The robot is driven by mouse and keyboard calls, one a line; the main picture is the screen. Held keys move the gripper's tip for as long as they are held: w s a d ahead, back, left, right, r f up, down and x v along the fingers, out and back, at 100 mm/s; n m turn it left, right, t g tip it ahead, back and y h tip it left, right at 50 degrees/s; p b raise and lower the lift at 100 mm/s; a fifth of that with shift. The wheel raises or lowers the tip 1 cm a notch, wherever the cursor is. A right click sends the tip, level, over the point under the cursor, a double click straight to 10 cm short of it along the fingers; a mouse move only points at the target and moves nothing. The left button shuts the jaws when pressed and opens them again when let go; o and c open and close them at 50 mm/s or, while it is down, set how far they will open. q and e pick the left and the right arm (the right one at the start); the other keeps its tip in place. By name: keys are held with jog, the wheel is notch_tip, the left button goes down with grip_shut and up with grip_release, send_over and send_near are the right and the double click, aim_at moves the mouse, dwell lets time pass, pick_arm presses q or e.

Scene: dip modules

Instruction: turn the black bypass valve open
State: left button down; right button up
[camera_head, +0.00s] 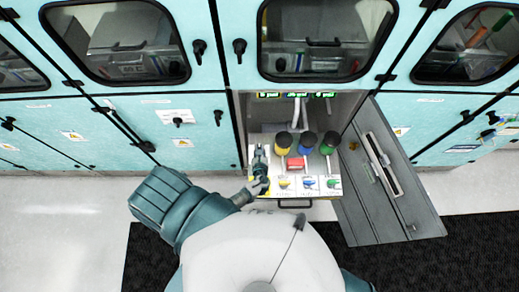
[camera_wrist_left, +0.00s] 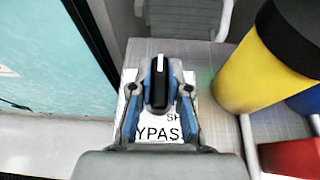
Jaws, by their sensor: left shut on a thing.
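The black bypass valve (camera_wrist_left: 158,86) is a dark handle with a white line along its top. In the left wrist view it stands over a white label (camera_wrist_left: 160,133) whose letters read "YPAS" and part of "SH". My left gripper (camera_wrist_left: 160,98) has a finger on each side of the handle and is shut on it. In the head view my left gripper (camera_head: 260,160) is at the left end of the panel and hides most of the valve. My right gripper does not show.
Yellow (camera_head: 284,143), blue (camera_head: 307,142) and green (camera_head: 329,143) black-topped containers stand right of the gripper. A red block (camera_head: 295,163) sits before them. An opened grey door (camera_head: 385,185) lies to the right. A teal cabinet wall (camera_wrist_left: 50,70) is close on the left.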

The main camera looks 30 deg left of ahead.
pick_arm(q)
jog(key=shift+w+r, duration=0.2)
jog(key=shift+r, duration=0.1)
jog(key=c, duration=1.3)
grip_release()
jog(key=shift+o, duration=0.9)
jog(key=shift+f, duration=0.1)
jog(key=shift+s, duration=0.15)
notch_tip(320, 180, up, 10)
jog(key=shift+f, duration=0.1)
